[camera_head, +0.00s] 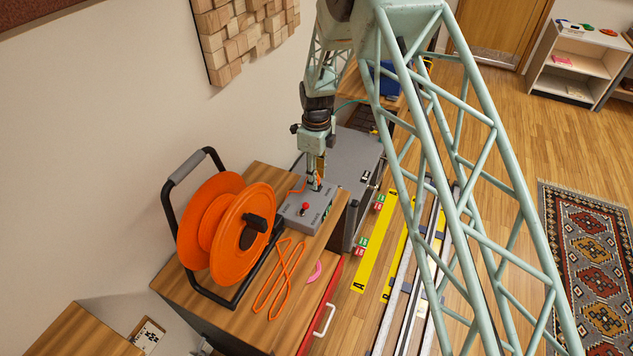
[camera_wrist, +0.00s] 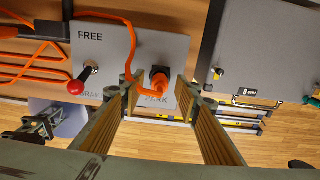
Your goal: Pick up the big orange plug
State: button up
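The big orange plug (camera_wrist: 158,82) sits upright on a grey control box (camera_wrist: 113,45), with an orange cord leaving it. In the head view the plug is small and mostly hidden below my gripper (camera_head: 317,172). In the wrist view my gripper (camera_wrist: 156,97) is open, with one finger on each side of the plug. A gap shows between the plug and each fingertip. I cannot tell how far the tips are above the box.
A red-knobbed lever (camera_wrist: 77,86) stands on the box, left of the plug. An orange cable reel (camera_head: 228,228) and loose cord (camera_head: 272,290) lie on the wooden cabinet top (camera_head: 185,285). A grey case (camera_head: 352,160) stands behind the box.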

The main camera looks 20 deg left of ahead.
dwell(0.5)
jog(key=c, duration=0.9)
jog(key=shift+r, duration=0.1)
jog(key=shift+r+b, duration=0.3)
jog(key=shift+r, duration=1.35)
jog(key=s+d, duration=0.2)
jog(key=s, duration=0.2)
jog(key=s+d+r+b, duration=0.1)
jog(key=s+d, duration=0.2)
jog(key=s, duration=0.2)
jog(key=s+d, duration=0.2)
jog(key=s, duration=0.3)
jog(key=shift+d+r+b, duration=0.2)
jog(key=shift+d+b, duration=0.15)
jog(key=shift+d, duration=0.05)
